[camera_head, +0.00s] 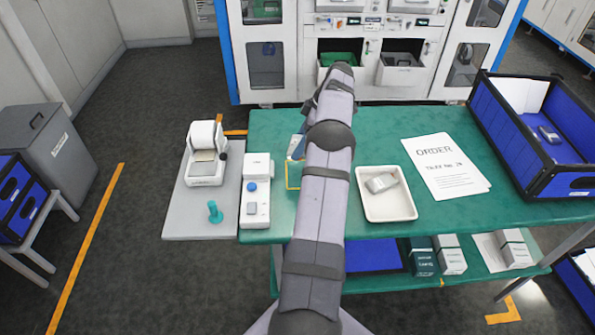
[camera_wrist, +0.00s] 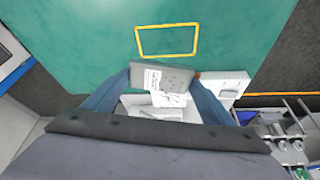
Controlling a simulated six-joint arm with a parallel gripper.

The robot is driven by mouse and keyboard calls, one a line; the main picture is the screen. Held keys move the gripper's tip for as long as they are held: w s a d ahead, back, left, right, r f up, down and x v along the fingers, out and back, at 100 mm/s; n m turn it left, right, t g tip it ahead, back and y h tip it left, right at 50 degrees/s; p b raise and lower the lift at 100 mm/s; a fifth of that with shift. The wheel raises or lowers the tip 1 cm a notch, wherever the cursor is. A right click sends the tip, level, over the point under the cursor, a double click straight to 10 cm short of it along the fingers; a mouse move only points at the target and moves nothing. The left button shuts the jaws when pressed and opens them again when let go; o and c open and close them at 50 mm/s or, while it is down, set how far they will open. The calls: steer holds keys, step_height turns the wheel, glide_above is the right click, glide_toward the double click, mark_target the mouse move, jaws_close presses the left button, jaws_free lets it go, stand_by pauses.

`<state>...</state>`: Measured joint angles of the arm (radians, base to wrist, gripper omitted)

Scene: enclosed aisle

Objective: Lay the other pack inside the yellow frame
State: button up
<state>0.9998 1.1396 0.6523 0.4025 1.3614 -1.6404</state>
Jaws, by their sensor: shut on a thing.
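My gripper (camera_wrist: 160,82) is shut on a grey pack (camera_wrist: 176,78) with a white printed label, held between its two blue-grey fingers in the wrist view. The yellow frame (camera_wrist: 167,26), a thin outline on the green table, lies just beyond the held pack and looks empty there. In the head view my arm covers most of the yellow frame (camera_head: 288,181); only its left part shows. A small piece of my gripper and the pack (camera_head: 297,147) shows at the arm's left edge, just above the frame; the rest is hidden.
A white tray (camera_head: 400,211) holding a grey item (camera_head: 381,183) stands right of my arm. A white device (camera_head: 256,206) and a label printer (camera_head: 206,160) stand left. Order sheets (camera_head: 447,165) and a blue crate (camera_head: 508,137) are at the right. Bare table lies behind the tray.

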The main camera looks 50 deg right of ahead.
steer(key=shift+s+a+f+n+g+y+p, duration=0.1)
steer(key=shift+a+f+n+g+y+p, duration=0.1)
steer(key=shift+n, duration=0.4)
steer(key=shift+a+f+n+g+y+p, duration=0.1)
steer(key=shift+f+n+y+p, duration=0.1)
steer(key=shift+n, duration=0.4)
step_height(320, 180, down, 6)
steer(key=b, duration=0.6)
steer(key=shift+r, duration=0.25)
steer(key=shift+f+b, duration=0.55)
steer(key=shift+f, duration=0.7)
steer(key=shift+f+p, duration=0.25)
steer(key=shift+p, duration=0.3)
steer(key=shift+f, duration=0.7)
steer(key=shift+f, duration=0.15)
